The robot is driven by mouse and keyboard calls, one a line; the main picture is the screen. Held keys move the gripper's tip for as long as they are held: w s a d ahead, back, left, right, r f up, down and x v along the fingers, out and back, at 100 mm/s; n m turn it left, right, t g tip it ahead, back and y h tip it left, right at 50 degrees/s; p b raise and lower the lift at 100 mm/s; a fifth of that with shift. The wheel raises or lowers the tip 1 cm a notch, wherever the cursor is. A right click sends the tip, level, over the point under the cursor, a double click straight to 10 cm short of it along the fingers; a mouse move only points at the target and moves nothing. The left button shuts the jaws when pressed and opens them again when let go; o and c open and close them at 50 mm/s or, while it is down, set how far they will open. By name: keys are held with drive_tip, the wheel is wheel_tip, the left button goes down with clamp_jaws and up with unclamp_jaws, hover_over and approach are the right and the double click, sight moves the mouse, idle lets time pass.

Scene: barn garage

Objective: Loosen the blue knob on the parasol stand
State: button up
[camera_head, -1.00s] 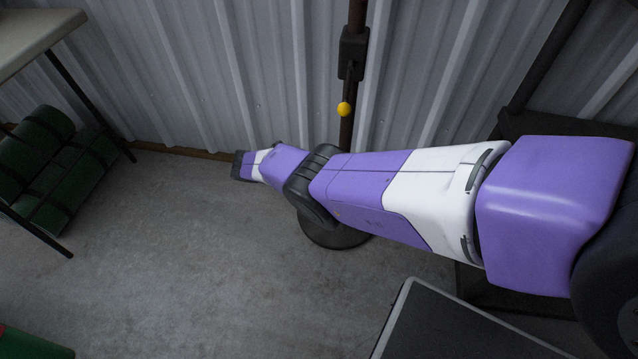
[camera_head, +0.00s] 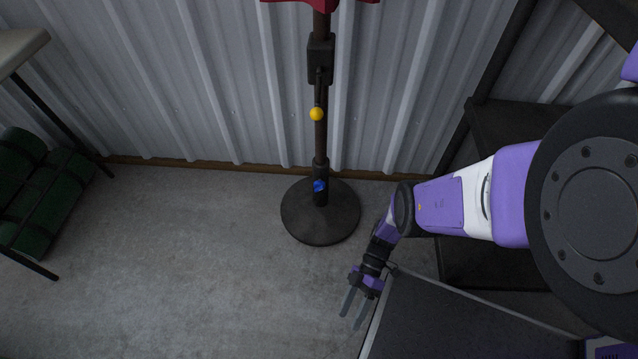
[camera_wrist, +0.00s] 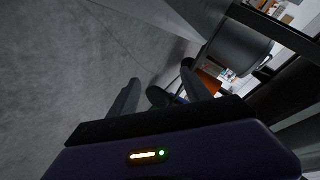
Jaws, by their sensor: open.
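The parasol stand has a round dark base (camera_head: 318,226) on the floor by the wall and a brown pole (camera_head: 321,140) rising from it. The blue knob (camera_head: 319,186) sits low on the pole, on a dark collar just above the base. A yellow ball-ended crank (camera_head: 316,114) is higher up the pole. My gripper (camera_head: 354,312) is open and empty, pointing down, in front and right of the base, well apart from the knob. In the wrist view my open fingers (camera_wrist: 163,92) show at the bottom; I cannot make out the blue knob there.
A black panel with a pale edge (camera_head: 450,315) lies close right of my gripper. Dark shelving (camera_head: 500,130) stands at right. A table (camera_head: 20,48) with green rolls (camera_head: 45,190) is at left. The floor (camera_head: 190,260) left of the base is clear.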

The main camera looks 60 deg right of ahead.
drive_tip(key=w+a+r+m+t+h+p, duration=0.25)
drive_tip(key=w+a+m+t, duration=0.25)
drive_tip(key=w+m+t, duration=0.5)
drive_tip(key=n+g+h+p, duration=0.5)
drive_tip(key=n+g+h, duration=0.65)
drive_tip(key=n, duration=1.35)
approach(319, 186)
wheel_tip(319, 186, down, 2)
drive_tip(key=s+a+t+h, duration=0.2)
drive_tip(key=t+h, duration=0.1)
drive_tip(key=b+x, duration=0.4)
drive_tip(key=x, duration=0.3)
drive_tip(key=shift+s+d+f+b, duration=0.15)
drive_tip(key=shift+f+b, duration=0.1)
drive_tip(key=shift+b, duration=0.05)
